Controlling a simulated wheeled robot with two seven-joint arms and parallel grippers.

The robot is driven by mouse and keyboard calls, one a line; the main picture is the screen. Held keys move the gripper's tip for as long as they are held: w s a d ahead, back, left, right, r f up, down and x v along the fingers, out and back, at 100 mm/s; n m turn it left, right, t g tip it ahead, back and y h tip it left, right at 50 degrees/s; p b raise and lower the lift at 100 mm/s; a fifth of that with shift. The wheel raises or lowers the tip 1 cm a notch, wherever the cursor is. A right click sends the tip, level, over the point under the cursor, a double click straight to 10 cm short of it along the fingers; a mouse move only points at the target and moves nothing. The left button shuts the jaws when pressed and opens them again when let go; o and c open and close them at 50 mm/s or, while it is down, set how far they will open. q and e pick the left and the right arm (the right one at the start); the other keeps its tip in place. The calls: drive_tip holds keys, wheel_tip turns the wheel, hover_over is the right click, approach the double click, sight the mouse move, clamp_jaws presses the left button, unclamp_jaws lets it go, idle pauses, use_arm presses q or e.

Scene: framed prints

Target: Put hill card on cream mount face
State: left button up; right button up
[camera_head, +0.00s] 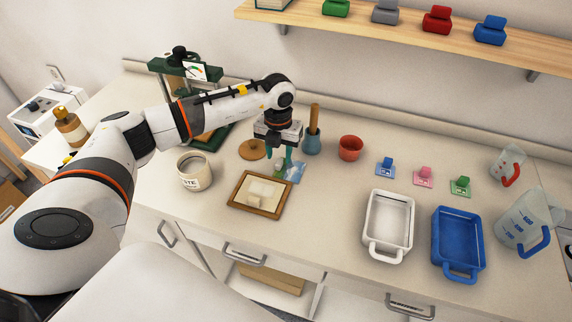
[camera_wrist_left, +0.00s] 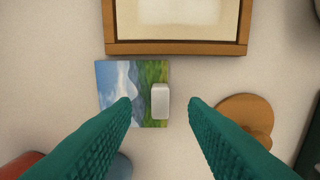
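The hill card (camera_wrist_left: 112,88), with blue sky and green slope, lies flat on the counter. A pale upright grip block (camera_wrist_left: 160,101) stands on it toward its green side. In the head view the card (camera_head: 297,172) is partly hidden by my left gripper (camera_head: 281,160). That gripper's teal fingers are open above the card, and in the wrist view (camera_wrist_left: 160,101) the block shows between them, apart from both. The wooden frame (camera_head: 238,203) with the cream mount face (camera_head: 262,187) lies beside the card; a cream block shows on it. My right gripper is out of view.
A paste jar (camera_head: 195,172) stands left of the frame, a round wooden lid (camera_head: 252,150) behind it. A blue holder (camera_head: 311,146) and red pot (camera_head: 350,148) stand behind the card. White (camera_head: 369,238) and blue (camera_head: 437,243) trays are at right. Counter between frame and white tray is clear.

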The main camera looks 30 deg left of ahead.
use_arm(q)
drive_tip(key=shift+f, duration=1.25)
clamp_jaws()
drive_tip(key=shift+r, duration=0.15)
